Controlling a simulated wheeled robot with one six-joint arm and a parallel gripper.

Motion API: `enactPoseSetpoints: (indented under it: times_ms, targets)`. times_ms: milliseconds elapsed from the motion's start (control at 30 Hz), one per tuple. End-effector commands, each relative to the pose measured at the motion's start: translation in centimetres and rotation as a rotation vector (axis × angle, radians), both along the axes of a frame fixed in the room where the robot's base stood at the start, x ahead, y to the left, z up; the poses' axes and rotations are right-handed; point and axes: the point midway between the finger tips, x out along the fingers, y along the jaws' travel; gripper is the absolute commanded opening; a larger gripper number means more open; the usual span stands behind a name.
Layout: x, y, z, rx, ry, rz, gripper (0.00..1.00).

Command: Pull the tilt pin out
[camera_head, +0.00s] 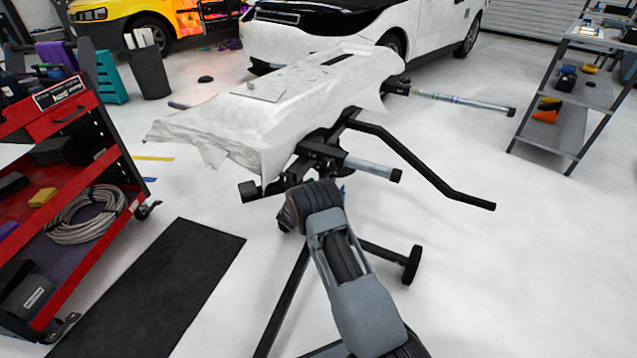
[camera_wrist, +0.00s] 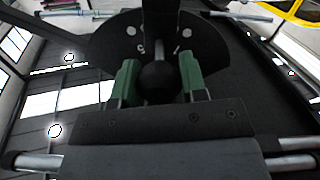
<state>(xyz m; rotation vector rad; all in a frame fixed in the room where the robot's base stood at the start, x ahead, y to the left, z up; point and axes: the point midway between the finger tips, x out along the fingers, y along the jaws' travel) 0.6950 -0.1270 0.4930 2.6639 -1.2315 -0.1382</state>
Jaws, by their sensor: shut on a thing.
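The tilt pin shows in the wrist view as a black ball knob (camera_wrist: 157,82) on a short grey shaft. The shaft meets a dark, rounded tilt plate (camera_wrist: 115,42) with pale marks and holes. The green-padded fingers of my gripper (camera_wrist: 158,75) are shut on the knob, one on each side. How deep the pin sits in the plate cannot be told. In the head view my arm's wrist hides the gripper and the pin, below the near end of the black stand (camera_head: 320,148). The stand holds a bumper panel under a pale wrap sheet (camera_head: 235,125).
A red tool cart (camera_head: 75,115) stands at the left, beside a black floor mat (camera_head: 150,290). A bent black bar (camera_head: 425,170) and a grey tube (camera_head: 370,167) stick out rightward from the stand. A grey shelf (camera_head: 575,110) stands at right. Floor between is clear.

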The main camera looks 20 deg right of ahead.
Motion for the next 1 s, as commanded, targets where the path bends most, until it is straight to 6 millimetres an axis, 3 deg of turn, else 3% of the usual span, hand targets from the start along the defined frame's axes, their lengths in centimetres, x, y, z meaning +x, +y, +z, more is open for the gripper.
enactPoseSetpoints:
  times_ms: [267,300,533,833,1000]
  targets:
    - [-0.2,0.7,0.0,0.000,0.001,0.004,0.00]
    - [-0.2,0.7,-0.1,0.000,0.001,0.004,0.42]
    - [-0.2,0.5,0.0,0.000,0.001,0.003,0.64]
    - [-0.3,0.7,0.1,0.000,0.001,0.003,0.65]
    - [-1.6,2.3,0.3,0.001,0.002,0.006,0.65]
